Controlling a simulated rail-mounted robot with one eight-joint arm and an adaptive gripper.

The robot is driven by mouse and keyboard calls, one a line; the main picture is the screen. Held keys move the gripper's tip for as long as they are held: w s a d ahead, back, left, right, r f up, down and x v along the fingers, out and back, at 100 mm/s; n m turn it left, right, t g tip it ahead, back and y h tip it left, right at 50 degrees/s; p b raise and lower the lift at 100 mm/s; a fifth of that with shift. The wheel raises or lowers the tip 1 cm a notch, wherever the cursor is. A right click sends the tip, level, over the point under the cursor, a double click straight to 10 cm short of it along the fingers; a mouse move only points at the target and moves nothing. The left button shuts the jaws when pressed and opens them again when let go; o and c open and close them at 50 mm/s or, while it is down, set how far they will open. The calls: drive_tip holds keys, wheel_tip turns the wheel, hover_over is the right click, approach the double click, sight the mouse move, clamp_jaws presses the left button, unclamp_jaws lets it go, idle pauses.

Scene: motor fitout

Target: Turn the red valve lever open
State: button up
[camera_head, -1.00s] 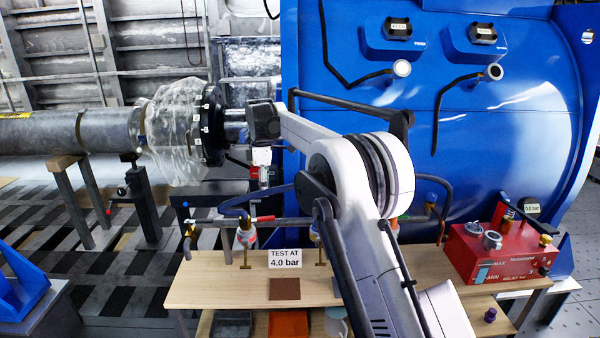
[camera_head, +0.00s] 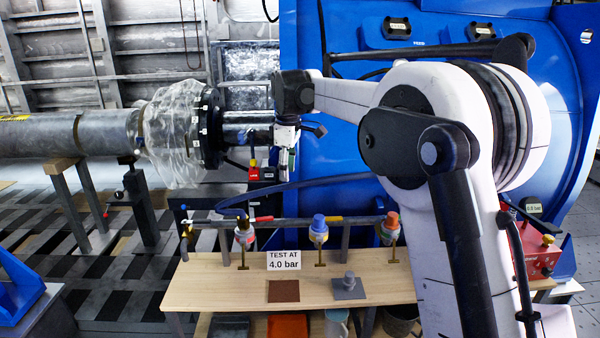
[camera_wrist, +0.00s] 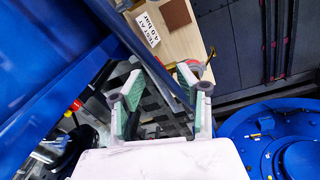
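A red lever (camera_head: 264,219) lies along the horizontal pipe of the bench manifold, beside the left valve (camera_head: 243,236). My gripper (camera_head: 286,160) hangs above and behind the manifold, slightly right of the red lever and apart from it. In the wrist view my gripper (camera_wrist: 160,86) has its two green-padded fingers apart with nothing held between them. The red lever cannot be made out clearly in the wrist view.
Two more valves, with blue (camera_head: 319,228) and orange (camera_head: 390,228) tops, stand along the manifold. A sign (camera_head: 284,261) stands on the wooden bench (camera_head: 215,285). A blue tank (camera_head: 350,150) is behind. A dark blue bar crosses close to my fingers in the wrist view.

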drive_tip(key=shift+m+t, duration=0.3)
drive_tip(key=shift+m, duration=0.4)
drive_tip(key=shift+s+d+r+b, duration=0.2)
drive_tip(key=shift+s+d+r, duration=0.15)
drive_tip(key=shift+s+d, duration=0.5)
drive_tip(key=shift+s+d+r+b, duration=0.2)
drive_tip(key=shift+s+d+r, duration=0.15)
drive_tip(key=shift+s+d, duration=0.4)
drive_tip(key=shift+c, duration=0.4)
